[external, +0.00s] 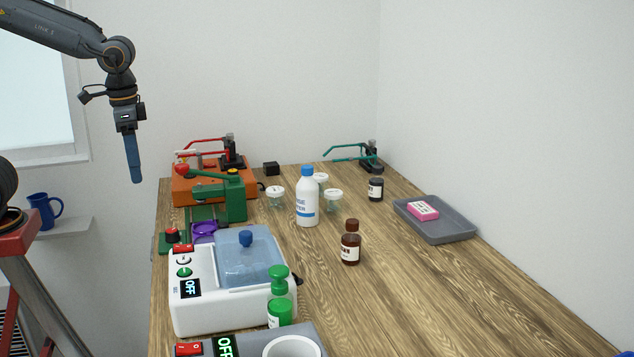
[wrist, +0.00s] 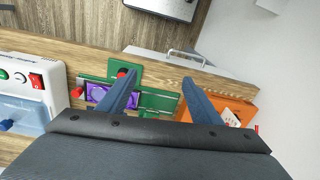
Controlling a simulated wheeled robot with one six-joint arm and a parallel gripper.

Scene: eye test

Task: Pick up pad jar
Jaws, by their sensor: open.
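Several small clear jars with white lids stand on the wooden table in the external view: a left jar (external: 275,197), a right jar (external: 333,201) and a back jar (external: 320,180), partly hidden by the white bottle. A dark jar (external: 376,189) with a label stands to their right. I cannot tell which one is the pad jar. My gripper (external: 137,181) hangs high at the left, pointing down, well apart from the jars. In the wrist view my gripper (wrist: 157,79) is open with nothing between its blue fingers; no jar shows there.
A white bottle (external: 307,207) and a brown bottle (external: 350,248) stand near the jars. A green device (external: 236,200), an orange device (external: 185,190) and a white bath (external: 190,315) fill the left side. A grey tray (external: 450,234) is at right. The front right is clear.

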